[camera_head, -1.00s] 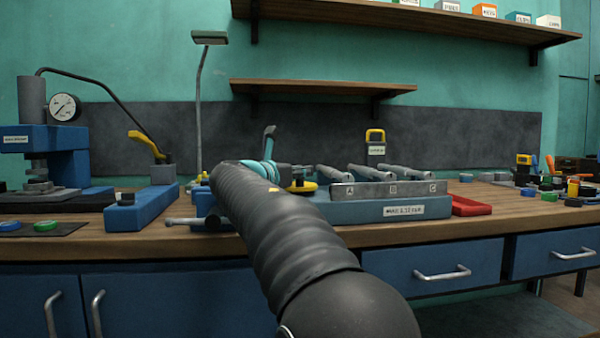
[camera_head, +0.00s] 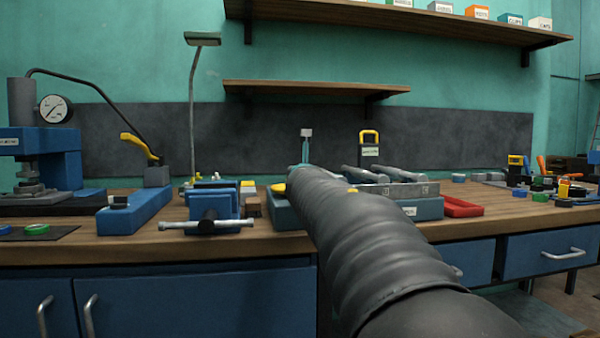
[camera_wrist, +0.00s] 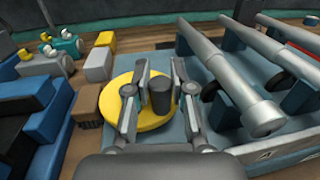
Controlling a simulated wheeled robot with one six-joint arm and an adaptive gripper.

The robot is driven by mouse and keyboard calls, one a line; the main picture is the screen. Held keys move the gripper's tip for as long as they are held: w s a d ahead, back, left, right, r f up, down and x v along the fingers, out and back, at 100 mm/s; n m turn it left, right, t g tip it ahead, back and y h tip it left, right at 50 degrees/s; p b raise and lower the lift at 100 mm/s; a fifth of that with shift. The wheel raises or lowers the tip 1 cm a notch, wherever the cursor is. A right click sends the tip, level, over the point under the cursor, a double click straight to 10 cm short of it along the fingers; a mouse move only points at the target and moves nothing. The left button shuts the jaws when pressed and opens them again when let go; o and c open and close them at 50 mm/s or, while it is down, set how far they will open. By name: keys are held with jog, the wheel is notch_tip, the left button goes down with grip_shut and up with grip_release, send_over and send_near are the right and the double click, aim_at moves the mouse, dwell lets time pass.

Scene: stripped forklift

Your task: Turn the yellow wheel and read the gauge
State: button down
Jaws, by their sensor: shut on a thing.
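The yellow wheel (camera_wrist: 118,101) is a flat disc lying on a blue-grey base, with a dark grey upright knob (camera_wrist: 161,98) near its right edge. In the head view only a yellow sliver (camera_head: 279,188) of it shows beside my arm. My gripper (camera_wrist: 161,72) is down at the wheel, its two fingers on either side of the knob and shut on it. In the head view my arm hides the gripper. A round white gauge (camera_head: 54,109) with a dark needle is on the blue press at the far left. Its figures are too small to read.
Grey cylinders (camera_wrist: 232,80) lie in a row on the base close right of my gripper. A blue vise (camera_head: 212,205) with a grey bar and small blocks stand to the left. A red tray (camera_head: 462,207) lies to the right. A low shelf (camera_head: 315,87) hangs above.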

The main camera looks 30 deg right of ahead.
jog(key=shift+d+n+t+y, duration=0.3)
jog(key=shift+n+y, duration=0.2)
jog(key=shift+y, duration=0.2)
jog(key=shift+a, duration=0.1)
jog(key=c, duration=1)
grip_release()
jog(key=shift+w, duration=0.1)
jog(key=v, duration=1.2)
